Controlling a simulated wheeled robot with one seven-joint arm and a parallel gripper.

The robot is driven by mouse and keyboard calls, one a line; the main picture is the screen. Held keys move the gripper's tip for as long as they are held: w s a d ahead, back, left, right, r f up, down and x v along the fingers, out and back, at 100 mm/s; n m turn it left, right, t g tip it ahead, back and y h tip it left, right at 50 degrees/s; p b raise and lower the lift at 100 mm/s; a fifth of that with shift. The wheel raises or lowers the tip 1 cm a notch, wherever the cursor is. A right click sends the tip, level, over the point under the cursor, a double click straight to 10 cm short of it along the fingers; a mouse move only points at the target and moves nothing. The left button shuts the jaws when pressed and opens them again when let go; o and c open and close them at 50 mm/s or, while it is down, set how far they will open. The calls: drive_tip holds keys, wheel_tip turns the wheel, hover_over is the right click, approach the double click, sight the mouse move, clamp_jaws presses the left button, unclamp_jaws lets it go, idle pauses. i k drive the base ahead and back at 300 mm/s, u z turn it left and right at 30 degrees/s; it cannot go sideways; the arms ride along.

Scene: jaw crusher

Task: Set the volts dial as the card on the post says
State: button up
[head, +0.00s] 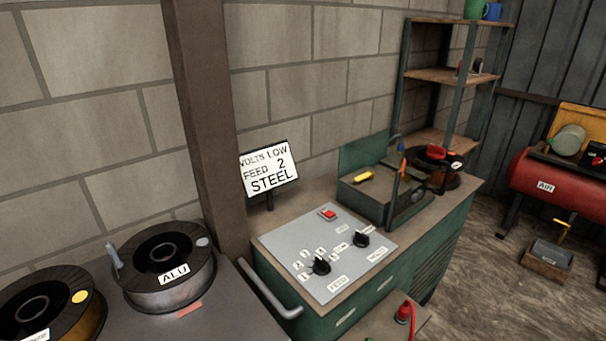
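The card (268,168) stands on a short thin stem beside the brown post and reads "VOLTS LOW", "FEED 2", "STEEL". Below it, a light grey control panel (290,240) is set on the green cabinet. The panel has two black dials. The nearer dial (320,266) has a "FEED" label and small number plates around it. The farther dial (361,239) has small plates to its left and a label too blurred to read surely; it is likely the volts dial. Its pointer direction is too small to tell. My gripper is not in view.
A red button (327,213) sits on the panel. A grey handle bar (268,290) runs along the panel's left side. Wire spools, one marked "ALU" (170,283), stand at left. A metal box (385,195) stands behind the panel. A red-topped object (404,312) is at the front.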

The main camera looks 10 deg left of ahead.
sight(361, 240)
drive_tip(key=u, duration=0.25)
drive_tip(key=k, duration=0.6)
drive_tip(key=u, duration=0.55)
drive_tip(key=k, duration=0.7)
drive_tip(key=z, duration=0.3)
drive_tip(key=i, duration=1.75)
drive_tip(key=u, duration=0.55)
